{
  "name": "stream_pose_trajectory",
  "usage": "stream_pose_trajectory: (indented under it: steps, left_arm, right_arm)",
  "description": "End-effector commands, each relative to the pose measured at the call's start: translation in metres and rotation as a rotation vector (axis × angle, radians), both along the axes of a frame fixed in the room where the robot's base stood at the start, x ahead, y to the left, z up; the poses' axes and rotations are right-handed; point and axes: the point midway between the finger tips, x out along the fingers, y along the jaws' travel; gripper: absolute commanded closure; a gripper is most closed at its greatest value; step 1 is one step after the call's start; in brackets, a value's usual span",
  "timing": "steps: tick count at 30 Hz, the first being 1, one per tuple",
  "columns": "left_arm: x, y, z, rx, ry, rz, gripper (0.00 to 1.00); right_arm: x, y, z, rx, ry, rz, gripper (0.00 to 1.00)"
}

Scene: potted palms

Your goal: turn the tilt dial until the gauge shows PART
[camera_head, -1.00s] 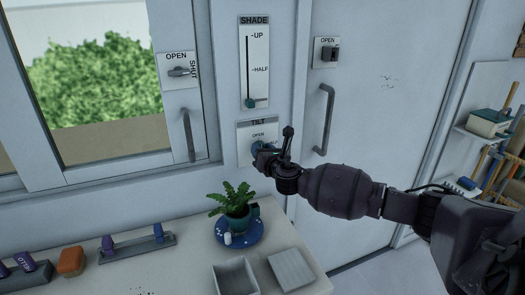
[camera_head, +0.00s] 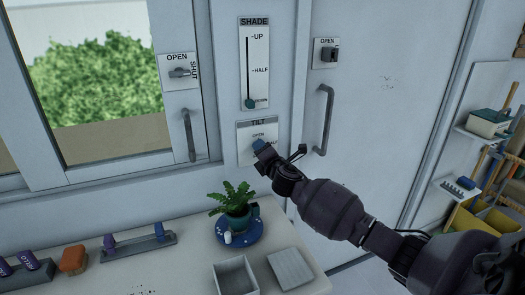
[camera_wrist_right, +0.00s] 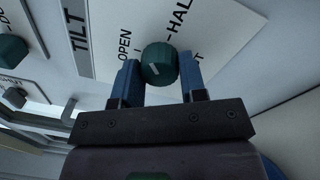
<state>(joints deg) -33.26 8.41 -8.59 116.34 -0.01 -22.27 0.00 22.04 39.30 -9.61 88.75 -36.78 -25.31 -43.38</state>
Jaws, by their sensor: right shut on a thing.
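The tilt dial (camera_wrist_right: 160,60) is a round dark teal knob with a short white mark, in the middle of the right wrist view. It sits on the white TILT plate (camera_head: 245,152), below the SHADE slider in the head view. The plate reads OPEN and HALF; a third label is mostly hidden, with only a final T showing. My right gripper (camera_wrist_right: 160,78) is shut on the dial, one blue finger on each side. In the head view the right gripper (camera_head: 262,149) covers the dial. My left gripper is out of view.
The SHADE slider (camera_head: 250,103) is at the bottom of its track, above the TILT plate. A door handle (camera_head: 323,120) stands close to the right. A potted plant on a blue saucer (camera_head: 254,238), a tray (camera_head: 235,276) and a bench (camera_head: 180,272) lie below.

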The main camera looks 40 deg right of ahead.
Motion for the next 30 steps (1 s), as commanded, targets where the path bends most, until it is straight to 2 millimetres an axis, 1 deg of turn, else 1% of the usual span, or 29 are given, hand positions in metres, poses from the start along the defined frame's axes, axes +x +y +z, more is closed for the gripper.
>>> stream_pose_trajectory:
  steps: [6,15,21,30]
  left_arm:
    - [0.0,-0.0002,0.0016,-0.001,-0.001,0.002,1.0]
    - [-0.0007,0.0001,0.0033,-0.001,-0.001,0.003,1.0]
    - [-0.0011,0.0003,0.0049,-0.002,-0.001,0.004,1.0]
    - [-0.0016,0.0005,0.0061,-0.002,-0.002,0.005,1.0]
  right_arm:
    - [-0.0001,0.0,0.0004,0.202,-0.05,-0.002,0.85]
    - [-0.0001,0.0001,0.0005,0.454,-0.11,-0.002,0.85]
    - [-0.0001,0.0002,0.0,0.575,-0.139,-0.001,0.85]
    - [0.0,-0.0002,-0.0003,0.671,-0.161,-0.003,0.85]
